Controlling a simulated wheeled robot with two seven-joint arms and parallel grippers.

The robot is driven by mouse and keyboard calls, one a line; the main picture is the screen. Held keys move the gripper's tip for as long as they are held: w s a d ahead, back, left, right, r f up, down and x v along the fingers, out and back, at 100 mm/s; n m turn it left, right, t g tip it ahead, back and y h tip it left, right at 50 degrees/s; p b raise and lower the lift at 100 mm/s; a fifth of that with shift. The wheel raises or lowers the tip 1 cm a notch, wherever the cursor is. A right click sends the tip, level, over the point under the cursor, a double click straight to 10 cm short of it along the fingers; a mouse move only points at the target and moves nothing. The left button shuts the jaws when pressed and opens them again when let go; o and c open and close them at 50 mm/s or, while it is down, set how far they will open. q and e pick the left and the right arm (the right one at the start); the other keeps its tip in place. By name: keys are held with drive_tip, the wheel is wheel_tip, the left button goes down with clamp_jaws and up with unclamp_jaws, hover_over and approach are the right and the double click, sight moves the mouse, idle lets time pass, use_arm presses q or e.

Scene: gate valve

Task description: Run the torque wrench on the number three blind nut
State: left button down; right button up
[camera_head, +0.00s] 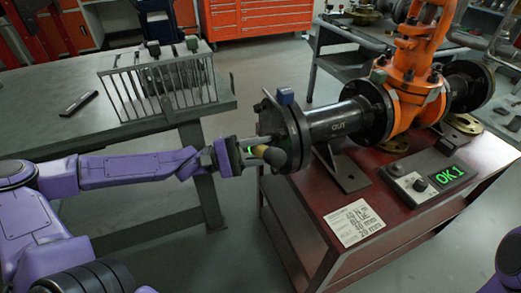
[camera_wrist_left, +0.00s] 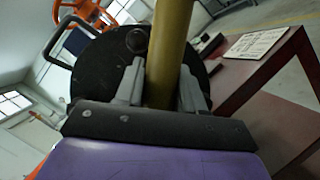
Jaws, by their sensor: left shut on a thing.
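My left gripper (camera_head: 240,157) is at the near face of the black blind flange (camera_head: 290,125) on the end of the pipe. It is shut on an olive-yellow torque wrench (camera_head: 274,156), whose rounded end and a small green light show at the flange. In the left wrist view, the wrench shaft (camera_wrist_left: 167,55) stands between the fingers of the left gripper (camera_wrist_left: 162,90), in front of the dark flange disc (camera_wrist_left: 105,70). A dark round nut (camera_wrist_left: 137,40) shows beside the shaft; its number cannot be read. Whether the wrench sits on a nut is hidden. My right gripper is out of view.
A dark red bench (camera_head: 385,215) carries the orange gate valve (camera_head: 405,60), a printed card (camera_head: 358,222) and a box with a green "OK 1" display (camera_head: 447,176). A grey table (camera_head: 45,130) with a wire rack (camera_head: 165,85) is at left. A blue block (camera_head: 286,97) tops the flange.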

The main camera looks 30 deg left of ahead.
use_arm(q)
drive_tip(key=shift+w+d+b, duration=0.25)
drive_tip(key=shift+w+b, duration=0.05)
drive_tip(key=shift+b, duration=0.75)
idle(0.9)
drive_tip(key=shift+w+d+b, duration=0.1)
drive_tip(key=shift+b, duration=0.25)
idle(0.4)
drive_tip(key=shift+w, duration=0.1)
drive_tip(key=shift+b, duration=0.4)
drive_tip(key=shift+w+d, duration=0.1)
drive_tip(key=shift+d, duration=0.05)
idle(0.3)
drive_tip(key=shift+b, duration=0.35)
